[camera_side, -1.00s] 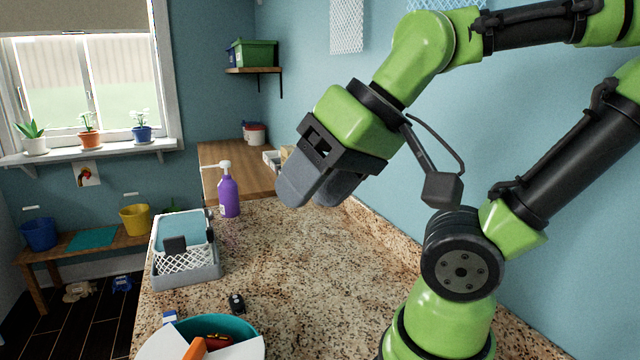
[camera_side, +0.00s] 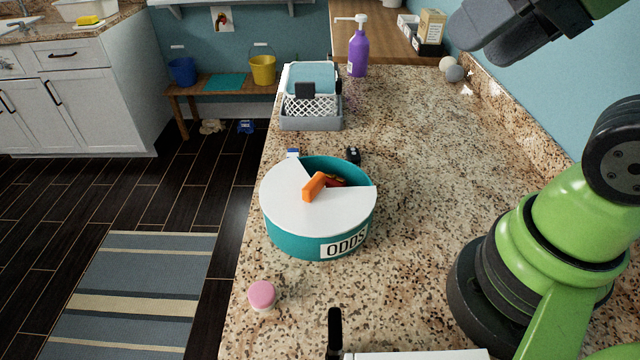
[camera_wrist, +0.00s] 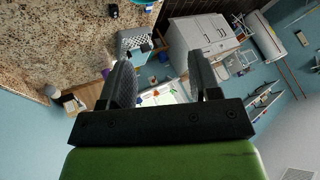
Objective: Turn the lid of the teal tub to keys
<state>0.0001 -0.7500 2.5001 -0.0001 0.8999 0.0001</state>
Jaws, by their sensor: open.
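The teal tub (camera_side: 290,235) stands on the granite counter in the side view, with an "ODDS" label (camera_side: 345,243) on its front right wall. Its white lid (camera_side: 310,215) has a wedge-shaped opening at the back to back right. Something red (camera_side: 337,183) shows inside the opening. An orange handle (camera_side: 314,187) stands up near the lid's middle. My gripper (camera_side: 495,35) is high at the top right, well away from the tub and partly cut off. In the wrist view its two fingers (camera_wrist: 160,65) are apart with nothing held between them.
A black key fob (camera_side: 353,155) and a small blue-and-white item (camera_side: 293,153) lie behind the tub. A pink-topped jar (camera_side: 262,295) stands in front. A grey-and-white basket (camera_side: 312,115) and purple pump bottle (camera_side: 358,52) are farther back. Counter right of the tub is clear.

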